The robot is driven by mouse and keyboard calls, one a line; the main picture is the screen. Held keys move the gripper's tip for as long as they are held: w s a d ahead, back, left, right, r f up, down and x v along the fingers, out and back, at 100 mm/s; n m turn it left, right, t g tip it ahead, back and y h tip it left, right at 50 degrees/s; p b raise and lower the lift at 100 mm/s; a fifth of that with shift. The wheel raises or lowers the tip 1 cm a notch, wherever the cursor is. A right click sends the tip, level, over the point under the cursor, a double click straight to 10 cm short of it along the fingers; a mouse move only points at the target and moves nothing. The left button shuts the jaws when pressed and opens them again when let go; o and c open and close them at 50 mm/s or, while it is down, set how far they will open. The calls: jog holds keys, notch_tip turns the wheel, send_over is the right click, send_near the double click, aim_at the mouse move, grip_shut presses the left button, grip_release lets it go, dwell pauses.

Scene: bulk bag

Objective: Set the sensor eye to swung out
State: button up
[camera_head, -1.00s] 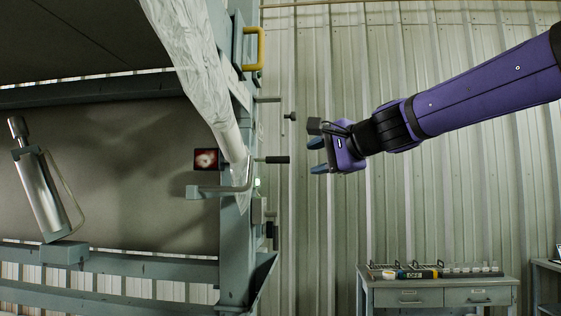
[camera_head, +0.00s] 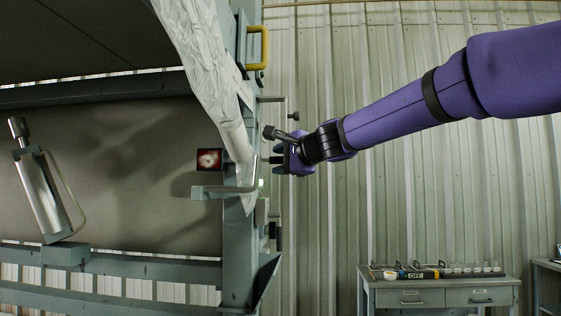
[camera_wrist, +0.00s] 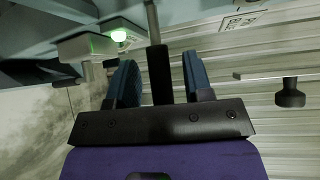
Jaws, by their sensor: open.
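A grey block (camera_head: 207,192) on a bent arm at the frame post, in the head view, may be the sensor eye; I cannot tell for sure. A lever with a black grip sticks out from the post; in the wrist view its black grip (camera_wrist: 160,75) lies between my two blue fingers, with its grey rod running on beyond the fingertips. My gripper (camera_head: 270,154) is open around this grip, with gaps visible on both sides. In the head view my gripper largely hides the grip.
A small box with a lit green lamp (camera_wrist: 118,35) sits close to the left finger. A second black knob (camera_wrist: 290,95) on a thin rod is to the right. A small screen (camera_head: 208,159), a yellow handle (camera_head: 264,47) and clear plastic wrap (camera_head: 205,75) are near the post.

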jog(key=shift+w+a, duration=0.1)
jog(key=shift+w, duration=0.05)
grip_shut()
